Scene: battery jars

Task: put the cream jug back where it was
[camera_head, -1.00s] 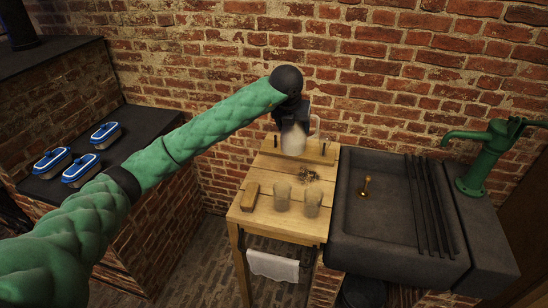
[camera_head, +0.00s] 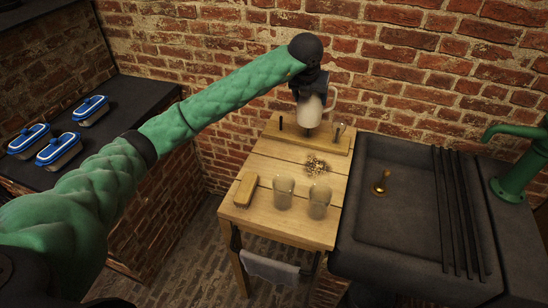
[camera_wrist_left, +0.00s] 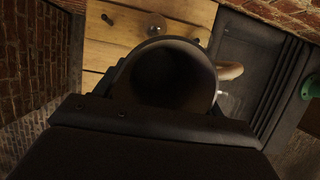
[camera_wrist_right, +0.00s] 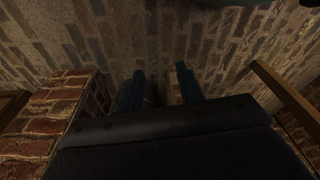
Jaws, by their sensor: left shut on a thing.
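The cream jug (camera_head: 310,110) is pale, with a loop handle on its right side. My left gripper (camera_head: 309,84) is shut on it near the top and holds it upright at the back of the wooden table (camera_head: 262,165). Its base shows just above the wooden rack board (camera_head: 295,136); I cannot tell whether it clears the board. In the left wrist view the jug's round mouth (camera_wrist_left: 172,76) looks dark inside, with the handle to the right. My right gripper (camera_wrist_right: 160,88) shows only in its own wrist view, fingers apart and empty, above the brick floor.
Two glass jars (camera_head: 283,190) (camera_head: 319,201), a wooden block-like brush (camera_head: 245,190) and a small brownish pile (camera_head: 316,164) are on the table. Short pegs stand on the rack board. A dark sink (camera_head: 400,215) adjoins at right.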

